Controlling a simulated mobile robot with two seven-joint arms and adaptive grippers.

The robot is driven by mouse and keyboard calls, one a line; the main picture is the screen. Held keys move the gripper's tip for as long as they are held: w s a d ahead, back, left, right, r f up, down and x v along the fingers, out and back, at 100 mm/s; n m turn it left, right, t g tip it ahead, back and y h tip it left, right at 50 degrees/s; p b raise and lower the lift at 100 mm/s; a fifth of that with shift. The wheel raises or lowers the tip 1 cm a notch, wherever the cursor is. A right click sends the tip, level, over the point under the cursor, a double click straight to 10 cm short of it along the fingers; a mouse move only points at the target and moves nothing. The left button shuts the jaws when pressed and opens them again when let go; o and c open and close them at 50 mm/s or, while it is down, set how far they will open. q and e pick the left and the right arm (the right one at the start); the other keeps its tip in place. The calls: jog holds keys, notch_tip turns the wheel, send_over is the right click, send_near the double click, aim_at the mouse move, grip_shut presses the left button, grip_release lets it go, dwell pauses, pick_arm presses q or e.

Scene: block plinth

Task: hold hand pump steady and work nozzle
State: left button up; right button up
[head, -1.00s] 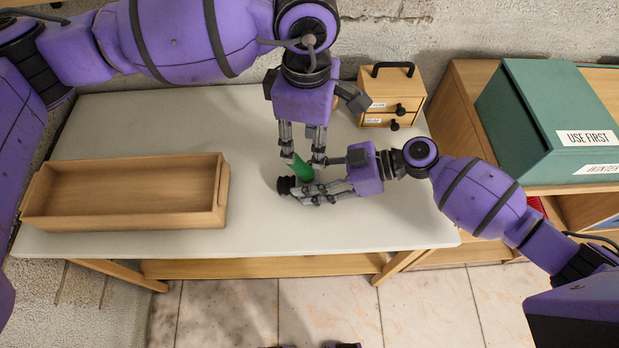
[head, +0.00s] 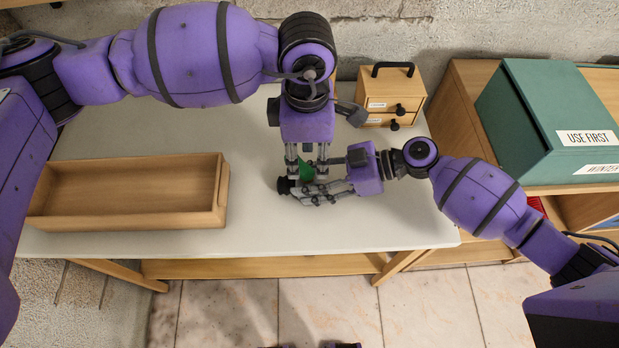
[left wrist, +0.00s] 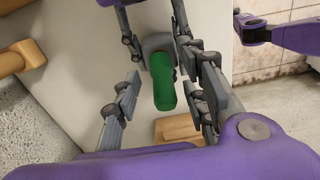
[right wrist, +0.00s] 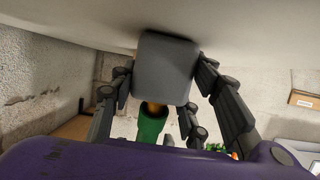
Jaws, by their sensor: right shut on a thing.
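The hand pump has a green part (head: 304,170) and a grey block-like body, which shows in the right wrist view (right wrist: 163,68). A short brass-coloured neck is beside the green part there. My right gripper (head: 312,191) is shut on the grey body from the right, low over the table. My left gripper (head: 307,172) points down from above with its fingers on either side of the green part. In the left wrist view, the green part (left wrist: 164,88) lies between the spread fingers with gaps beside it. The fingers hide much of the pump in the head view.
The pale table (head: 350,230) has free room in front of and right of the grippers. An open wooden tray (head: 125,218) lies at the left. A small two-drawer wooden box (head: 385,88) stands behind. A green box (head: 515,115) sits on the shelf unit at the right.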

pick_arm(q)
grip_shut()
jog(key=shift+r, duration=0.2)
dwell(0.3)
jog(key=shift+r, duration=1.7)
jog(key=shift+r, duration=0.1)
notch_tip(320, 180, up, 4)
jog(key=shift+f, duration=0.1)
pick_arm(e)
jog(key=o, duration=1.3)
